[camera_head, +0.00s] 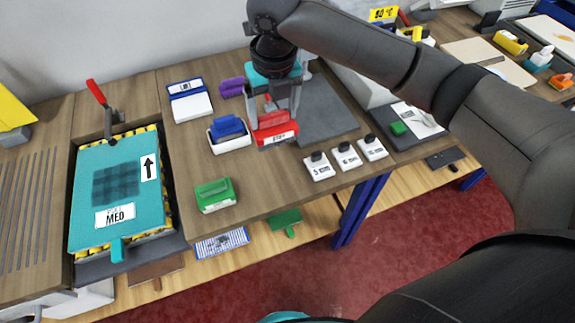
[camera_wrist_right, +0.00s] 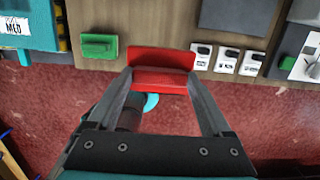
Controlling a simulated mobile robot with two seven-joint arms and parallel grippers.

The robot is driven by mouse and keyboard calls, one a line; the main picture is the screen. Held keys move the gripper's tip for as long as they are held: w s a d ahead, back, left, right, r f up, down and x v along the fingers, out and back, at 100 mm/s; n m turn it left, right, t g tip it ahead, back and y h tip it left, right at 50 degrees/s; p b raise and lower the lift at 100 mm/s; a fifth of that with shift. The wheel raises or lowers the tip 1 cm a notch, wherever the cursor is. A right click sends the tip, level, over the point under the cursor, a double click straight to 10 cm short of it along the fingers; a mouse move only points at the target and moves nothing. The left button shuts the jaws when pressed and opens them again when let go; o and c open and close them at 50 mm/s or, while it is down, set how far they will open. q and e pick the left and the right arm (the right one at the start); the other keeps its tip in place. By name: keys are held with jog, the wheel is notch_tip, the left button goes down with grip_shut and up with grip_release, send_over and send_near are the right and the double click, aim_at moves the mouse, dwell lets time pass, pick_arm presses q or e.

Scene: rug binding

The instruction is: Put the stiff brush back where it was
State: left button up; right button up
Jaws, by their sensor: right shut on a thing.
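The stiff brush, a red block (camera_head: 273,130) with a white label on its front, is between the fingers of my right gripper (camera_head: 273,108). The gripper is shut on it. In the right wrist view the red brush (camera_wrist_right: 160,61) spans the two fingertips, its top face and one long side showing. It is over the wooden bench near a grey mat; I cannot tell whether it touches the bench. A blue brush (camera_head: 228,127) sits in a white tray (camera_head: 231,145) just left of it. My left gripper is not in view.
A green brush (camera_head: 215,194) lies near the front edge and a purple one (camera_head: 231,86) lies behind. Several white blocks with black knobs (camera_head: 346,156) stand to the right. The grey mat (camera_head: 325,112) is bare. A teal board (camera_head: 119,190) is at left.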

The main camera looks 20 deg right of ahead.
aim_at(277, 130)
jog(key=shift+f+b, duration=0.85)
jog(key=shift+f, duration=7.8)
jog(key=shift+f, duration=0.2)
jog(key=o, duration=1.1)
jog(key=shift+r, duration=0.1)
jog(key=r, duration=0.4)
jog(key=s+r+p, duration=0.1)
jog(key=r, duration=0.7)
jog(key=shift+s+p, duration=0.2)
jog(key=shift+p, duration=0.15)
